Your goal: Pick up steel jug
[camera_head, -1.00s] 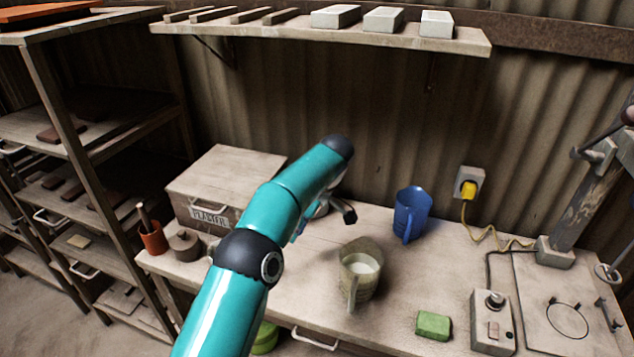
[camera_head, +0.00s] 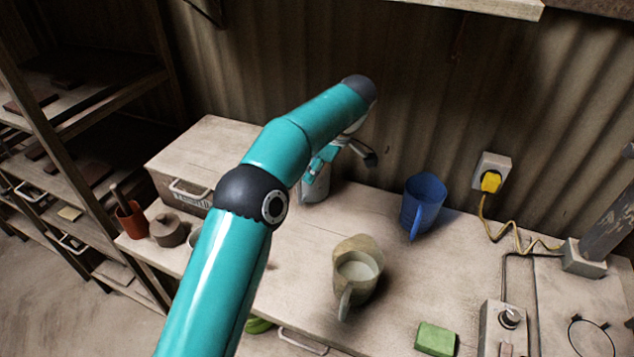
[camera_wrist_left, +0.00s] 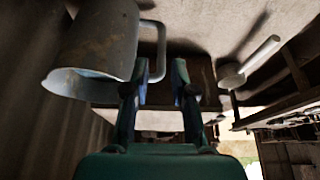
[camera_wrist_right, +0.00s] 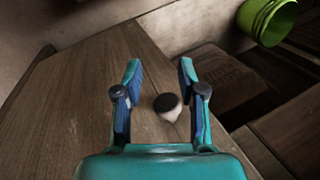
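The steel jug (camera_head: 314,188) is a grey metal jug on the workbench, mostly hidden behind my left arm in the head view. In the left wrist view the jug (camera_wrist_left: 98,42) fills the upper left, appearing upside down, with its handle (camera_wrist_left: 161,48) on the right. My left gripper (camera_head: 345,155) is beside the jug. Its fingers stand apart in the left wrist view (camera_wrist_left: 157,72), with the handle in the gap at their tips; whether they touch it I cannot tell. My right gripper (camera_wrist_right: 160,68) is open and empty, outside the head view.
A beige jug (camera_head: 356,278) with pale contents and a blue jug (camera_head: 423,203) stand to the right on the workbench (camera_head: 300,255). A green block (camera_head: 435,339) lies near the front. A plaster box (camera_head: 212,150) and a red-brown pot (camera_head: 130,220) are left. A green bucket (camera_wrist_right: 268,20) shows below.

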